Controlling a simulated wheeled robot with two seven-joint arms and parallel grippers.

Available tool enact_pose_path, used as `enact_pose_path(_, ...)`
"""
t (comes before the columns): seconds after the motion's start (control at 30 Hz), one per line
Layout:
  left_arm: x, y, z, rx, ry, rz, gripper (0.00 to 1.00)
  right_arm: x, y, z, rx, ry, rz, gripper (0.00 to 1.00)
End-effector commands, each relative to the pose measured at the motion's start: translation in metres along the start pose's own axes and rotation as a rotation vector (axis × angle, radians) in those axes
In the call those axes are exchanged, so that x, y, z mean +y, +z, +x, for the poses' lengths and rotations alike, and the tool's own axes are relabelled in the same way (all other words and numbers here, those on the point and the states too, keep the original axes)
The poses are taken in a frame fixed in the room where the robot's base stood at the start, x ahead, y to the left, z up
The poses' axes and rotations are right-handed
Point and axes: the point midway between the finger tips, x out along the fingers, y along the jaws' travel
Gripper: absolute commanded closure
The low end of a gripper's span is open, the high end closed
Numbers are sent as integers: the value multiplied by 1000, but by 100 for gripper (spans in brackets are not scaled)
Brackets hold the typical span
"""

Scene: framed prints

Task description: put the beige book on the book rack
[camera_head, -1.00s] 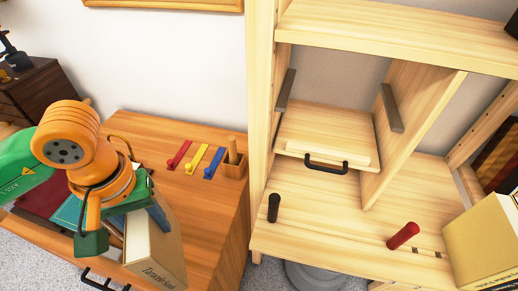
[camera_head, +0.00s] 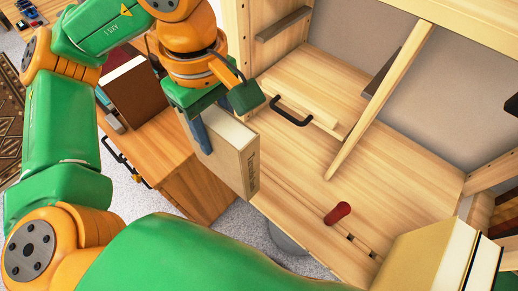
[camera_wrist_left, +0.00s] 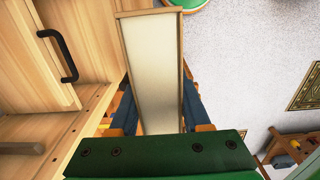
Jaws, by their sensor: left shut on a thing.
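My left gripper (camera_head: 218,120) is shut on the beige book (camera_head: 236,160). The book hangs below the gripper, upright and slightly tilted, with lettering on its spine. In the head view it overlaps the left front edge of the wooden shelf unit (camera_head: 400,170); I cannot tell if they touch. In the left wrist view the book's pale page side (camera_wrist_left: 152,65) lies between the blue fingers. I cannot clearly make out a book rack; thick cream books (camera_head: 425,245) stand at the right of the shelf. My right gripper is not in view.
A red peg (camera_head: 338,213) stands on the shelf board. A black handle (camera_head: 291,109) is on a wooden panel in the left bay, with a slanted divider beside it. A wooden cabinet (camera_head: 185,185) with other books on top stands at left. The middle of the board is clear.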

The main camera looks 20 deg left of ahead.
Motion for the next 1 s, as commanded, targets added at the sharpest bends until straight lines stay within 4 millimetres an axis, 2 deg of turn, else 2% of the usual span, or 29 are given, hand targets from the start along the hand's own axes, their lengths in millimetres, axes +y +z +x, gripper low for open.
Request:
enact_pose_path(0.03, 14, 5, 6, -4, -7, 5, 100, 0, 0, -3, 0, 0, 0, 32)
enact_pose_path(0.13, 33, 9, 32, -4, -7, 4, 100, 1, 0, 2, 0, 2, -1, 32)
enact_pose_path(0.4, 62, 15, 64, 0, -2, 1, 100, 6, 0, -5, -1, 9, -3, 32)
enact_pose_path(0.6, 62, 14, 93, 1, 0, 2, 100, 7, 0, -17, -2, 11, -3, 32)
enact_pose_path(0.97, 63, 14, 99, 1, 2, 2, 100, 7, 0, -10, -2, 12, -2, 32)
enact_pose_path(1.0, 62, 14, 100, 1, 1, 2, 50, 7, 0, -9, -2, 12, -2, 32)
